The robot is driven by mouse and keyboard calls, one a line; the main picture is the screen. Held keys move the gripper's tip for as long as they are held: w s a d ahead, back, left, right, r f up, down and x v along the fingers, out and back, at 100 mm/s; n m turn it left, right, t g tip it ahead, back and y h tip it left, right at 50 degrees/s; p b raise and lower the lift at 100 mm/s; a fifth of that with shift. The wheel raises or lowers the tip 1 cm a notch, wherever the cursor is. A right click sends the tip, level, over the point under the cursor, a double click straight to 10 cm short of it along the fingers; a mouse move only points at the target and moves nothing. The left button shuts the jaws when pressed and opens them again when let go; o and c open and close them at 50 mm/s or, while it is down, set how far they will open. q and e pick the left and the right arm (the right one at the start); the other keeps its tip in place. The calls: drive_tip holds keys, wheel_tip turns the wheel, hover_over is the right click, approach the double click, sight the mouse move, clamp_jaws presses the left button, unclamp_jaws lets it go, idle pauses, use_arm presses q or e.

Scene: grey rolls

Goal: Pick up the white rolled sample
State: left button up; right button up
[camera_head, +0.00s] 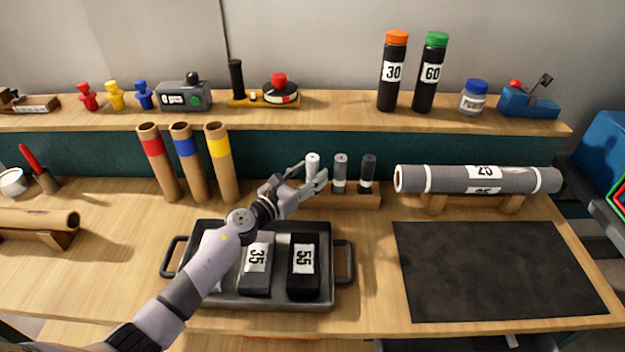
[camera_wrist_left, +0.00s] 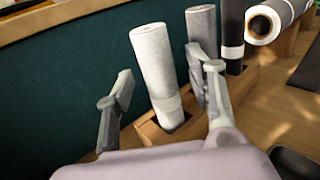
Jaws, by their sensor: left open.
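The white rolled sample (camera_head: 312,161) stands in the left hole of a small wooden holder (camera_head: 350,198), beside a grey roll (camera_head: 340,172) and a dark roll (camera_head: 367,172). My left gripper (camera_head: 308,180) is open at the white roll, and part of the roll is hidden behind it. In the left wrist view the white roll (camera_wrist_left: 157,65) stands slightly tilted between the two open fingers (camera_wrist_left: 165,95), with gaps visible beside it. The right finger is near the grey roll (camera_wrist_left: 202,40). My right gripper is not in view.
A grey tray (camera_head: 343,262) with labelled blocks lies below my left arm. Cardboard tubes (camera_head: 222,165) stand left of the holder. A large grey roll (camera_head: 450,180) rests on a wooden cradle at right, behind a dark mat (camera_head: 500,268). A raised shelf (camera_head: 330,114) runs behind.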

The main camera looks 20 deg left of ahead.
use_arm(q)
drive_tip(key=shift+x, duration=0.8)
drive_tip(key=shift+r, duration=0.1)
drive_tip(key=shift+c, duration=0.3)
clamp_jaws()
